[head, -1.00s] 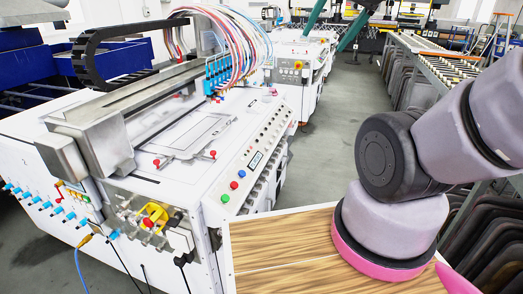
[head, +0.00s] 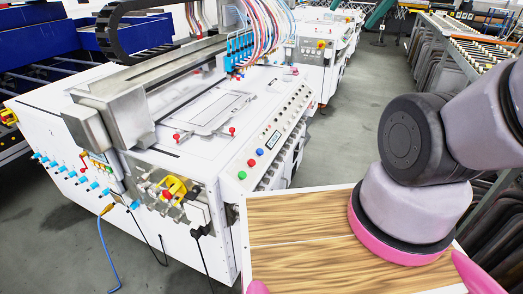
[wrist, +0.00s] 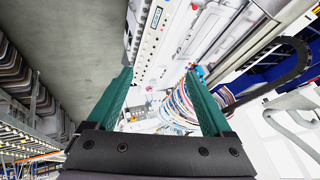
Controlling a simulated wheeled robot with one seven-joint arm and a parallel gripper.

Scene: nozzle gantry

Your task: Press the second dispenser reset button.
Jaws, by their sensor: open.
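The control panel (head: 275,140) runs along the near edge of a white machine. A green button (head: 241,175), a red button (head: 251,163) and a blue button (head: 259,152) sit at its near end, beside a small display (head: 272,140). A row of small dark controls (head: 296,107) continues beyond the display. I cannot tell which is the second dispenser reset button. My gripper (wrist: 158,72) shows only in the wrist view, with two green fingers apart and nothing between them. The panel (wrist: 155,40) appears ahead of the fingers there, apart from them.
My arm stands at the right over a wood-topped deck (head: 300,225). Bundled coloured hoses (head: 262,30) and a metal gantry rail (head: 175,85) rise over the machine. A blue cable (head: 107,250) hangs at its left front. Grey floor (head: 345,130) is clear beyond the panel.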

